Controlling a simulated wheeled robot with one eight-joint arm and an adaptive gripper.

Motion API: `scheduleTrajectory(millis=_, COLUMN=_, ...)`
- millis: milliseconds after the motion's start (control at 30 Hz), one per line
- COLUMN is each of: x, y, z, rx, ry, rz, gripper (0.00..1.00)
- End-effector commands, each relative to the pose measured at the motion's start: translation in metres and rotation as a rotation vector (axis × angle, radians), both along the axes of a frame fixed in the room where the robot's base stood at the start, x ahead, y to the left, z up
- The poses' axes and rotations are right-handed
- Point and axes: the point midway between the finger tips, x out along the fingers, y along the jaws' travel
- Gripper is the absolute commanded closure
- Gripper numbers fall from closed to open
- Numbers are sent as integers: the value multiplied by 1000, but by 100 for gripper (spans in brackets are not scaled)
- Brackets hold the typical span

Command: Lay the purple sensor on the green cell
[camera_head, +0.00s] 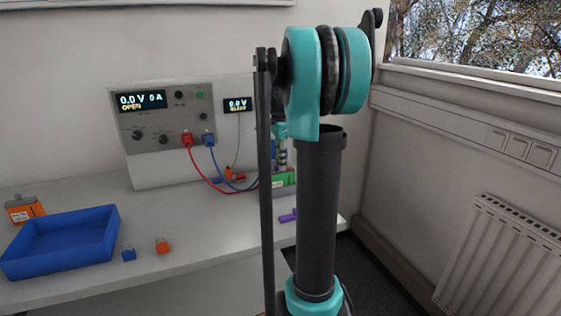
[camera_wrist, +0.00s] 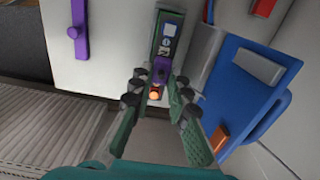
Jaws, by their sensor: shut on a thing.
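In the wrist view my gripper (camera_wrist: 159,82) has a finger on each side of a small dark purple piece, which I take to be the purple sensor (camera_wrist: 160,70). A round copper-orange spot shows at its near end. The green cell (camera_wrist: 169,28), with pale labels on its dark top, lies just beyond and partly behind the piece. I cannot tell whether they touch. In the head view the green cell (camera_head: 288,180) is partly hidden by my arm. My gripper is mostly hidden there.
A separate purple bar (camera_wrist: 77,32) with a knob lies left of the cell; the head view also shows it (camera_head: 288,215). The head view shows a blue tray (camera_head: 60,240) and a power supply (camera_head: 165,118) with red and blue leads.

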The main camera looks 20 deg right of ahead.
Motion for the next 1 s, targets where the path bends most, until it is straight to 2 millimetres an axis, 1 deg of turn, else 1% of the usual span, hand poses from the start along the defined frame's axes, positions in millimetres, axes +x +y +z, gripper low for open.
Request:
scheduleTrajectory(millis=767, x=0, y=0, z=-8, rx=0, ry=0, rz=0, gripper=100)
scheduleTrajectory(millis=800, x=0, y=0, z=-8, rx=0, ry=0, rz=0, gripper=80)
scheduleTrajectory(millis=967, x=0, y=0, z=-8, rx=0, ry=0, rz=0, gripper=60)
scheduleTrajectory(millis=1000, x=0, y=0, z=-8, rx=0, ry=0, rz=0, gripper=59)
